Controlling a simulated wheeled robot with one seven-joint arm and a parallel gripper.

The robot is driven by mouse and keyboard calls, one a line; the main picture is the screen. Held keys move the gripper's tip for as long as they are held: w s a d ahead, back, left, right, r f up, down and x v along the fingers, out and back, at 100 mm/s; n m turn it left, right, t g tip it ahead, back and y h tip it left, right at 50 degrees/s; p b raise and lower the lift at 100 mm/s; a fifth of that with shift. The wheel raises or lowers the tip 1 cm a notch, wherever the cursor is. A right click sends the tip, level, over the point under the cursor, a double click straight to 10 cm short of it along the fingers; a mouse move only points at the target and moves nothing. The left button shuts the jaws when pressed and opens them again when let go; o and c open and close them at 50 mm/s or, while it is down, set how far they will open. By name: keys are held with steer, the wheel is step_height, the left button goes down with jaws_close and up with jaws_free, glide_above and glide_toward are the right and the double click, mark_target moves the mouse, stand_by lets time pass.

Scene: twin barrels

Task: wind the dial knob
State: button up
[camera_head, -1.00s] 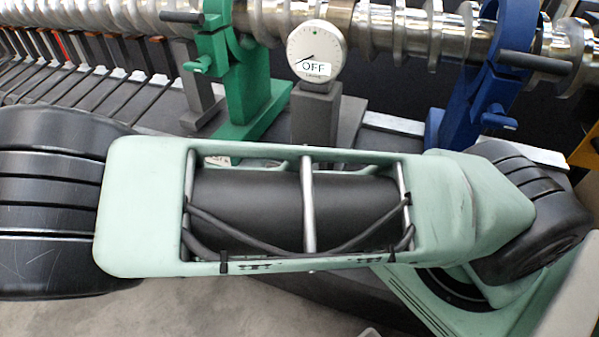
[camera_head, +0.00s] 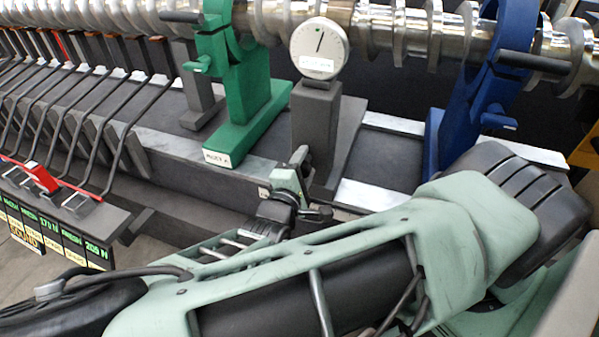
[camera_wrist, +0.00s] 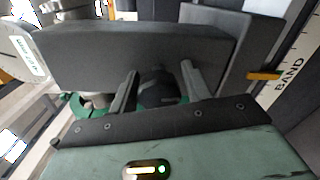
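The round white dial (camera_head: 319,48) stands on top of a grey post (camera_head: 316,125) between the green and blue supports. Its needle points up and slightly right; the small label on its face is unreadable. My gripper (camera_head: 301,157) is beside the front left of the post, below the dial. In the wrist view, the two fingers of my gripper (camera_wrist: 160,84) stand apart near a grey block. A dark rounded shape (camera_wrist: 158,90) shows between them; I cannot tell whether it is the knob or whether the fingers touch it. The dial's edge (camera_wrist: 24,48) shows at left.
A green support (camera_head: 245,95) stands left of the post and a blue support (camera_head: 470,105) right of it. A ribbed metal shaft (camera_head: 400,30) runs behind the dial. A row of dark levers (camera_head: 125,130) with labels fills the left side.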

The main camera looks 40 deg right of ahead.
steer(key=shift+o, duration=0.6)
steer(key=p+v, duration=0.1)
steer(key=v, duration=0.6)
stand_by(0.5)
